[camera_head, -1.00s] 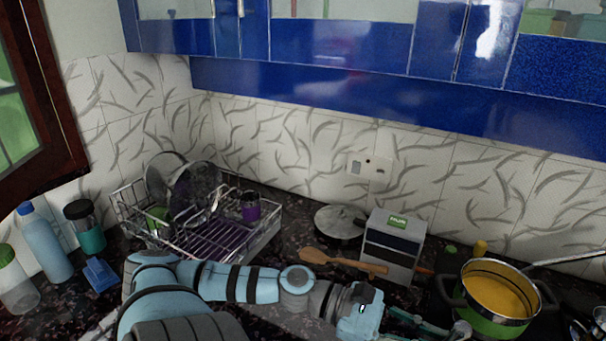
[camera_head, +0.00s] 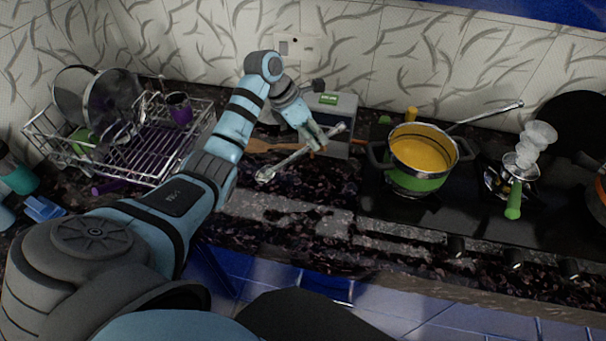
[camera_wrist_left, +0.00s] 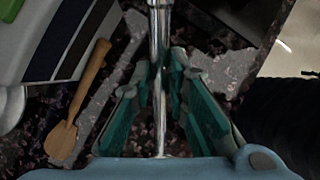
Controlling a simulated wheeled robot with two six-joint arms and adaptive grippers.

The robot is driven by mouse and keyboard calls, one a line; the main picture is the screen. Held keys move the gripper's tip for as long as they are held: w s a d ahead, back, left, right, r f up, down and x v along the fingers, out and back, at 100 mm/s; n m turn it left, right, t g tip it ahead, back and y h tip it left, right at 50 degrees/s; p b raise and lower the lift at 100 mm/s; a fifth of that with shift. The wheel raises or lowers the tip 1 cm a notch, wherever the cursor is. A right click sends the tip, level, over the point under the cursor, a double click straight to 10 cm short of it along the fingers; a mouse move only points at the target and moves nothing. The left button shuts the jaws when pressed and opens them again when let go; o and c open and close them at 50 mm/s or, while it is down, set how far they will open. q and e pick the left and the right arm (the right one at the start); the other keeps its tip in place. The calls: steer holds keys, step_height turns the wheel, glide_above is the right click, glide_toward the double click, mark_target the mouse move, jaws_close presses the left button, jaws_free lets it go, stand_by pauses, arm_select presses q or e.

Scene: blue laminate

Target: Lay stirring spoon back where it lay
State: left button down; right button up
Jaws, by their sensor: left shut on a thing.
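My left gripper (camera_head: 317,148) is shut on a shiny metal spoon, the stirring spoon (camera_head: 287,161), and holds it over the dark speckled counter (camera_head: 310,190). In the head view the spoon slants, its lower left end near the wooden spatula. In the left wrist view the spoon's shaft (camera_wrist_left: 158,35) runs between the teal fingers of my left gripper (camera_wrist_left: 160,70). I cannot tell whether the spoon touches the counter. My right gripper is in neither view.
The wooden spatula (camera_wrist_left: 80,100) lies beside a white and dark box (camera_wrist_left: 65,35). A pot (camera_head: 414,182) of yellow food stands on the hob to the right, with a green-handled utensil (camera_head: 514,200) further right. A dish rack (camera_head: 150,170) is left. Counter in front is clear.

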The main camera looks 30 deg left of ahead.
arm_select(q)
steer(key=s+f+n+g, duration=0.1)
steer(key=f, duration=0.2)
steer(key=s+f+g+y, duration=0.1)
steer(key=s+f+g, duration=0.1)
steer(key=f, duration=0.2)
steer(key=s+f+n+g+y+p, duration=0.1)
steer(key=s+f, duration=0.1)
steer(key=f, duration=0.1)
steer(key=shift+s+a+f+n, duration=0.1)
steer(key=shift+s+f+n, duration=0.05)
steer(key=shift+f+n, duration=0.15)
steer(key=shift+s+g, duration=0.25)
steer(key=shift+g, duration=0.05)
steer(key=shift+p, duration=0.3)
steer(key=shift+a+b+x, duration=0.15)
steer(key=shift+b+x, duration=0.25)
steer(key=shift+x, duration=0.25)
steer(key=shift+a+b+x, duration=0.1)
steer(key=shift+b+x, duration=0.3)
steer(key=shift+x, duration=0.25)
steer(key=shift+w+d, duration=0.1)
